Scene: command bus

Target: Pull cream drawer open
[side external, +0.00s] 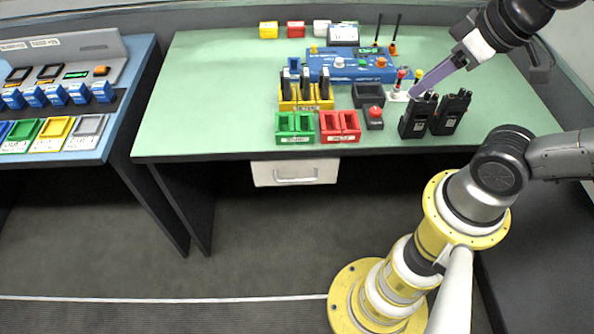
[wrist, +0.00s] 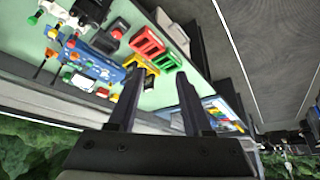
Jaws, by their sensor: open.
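The cream drawer (side external: 295,172) hangs under the front edge of the green table, left of the middle of its underside. Its front has a pale handle (side external: 296,174). It looks shut against the table. The drawer (wrist: 172,32) also shows in the wrist view, beyond my fingers and beside the table edge. My gripper (side external: 413,94) is over the right part of the table, well up and right of the drawer and apart from it. In the wrist view its two dark fingers (wrist: 160,70) are spread with nothing between them.
The green table (side external: 220,95) holds a blue control box (side external: 350,66), red bins (side external: 340,126), green bins (side external: 295,128) and black radios (side external: 418,116) near my gripper. A blue desk (side external: 90,155) stands left. The floor (side external: 240,255) before the drawer is clear.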

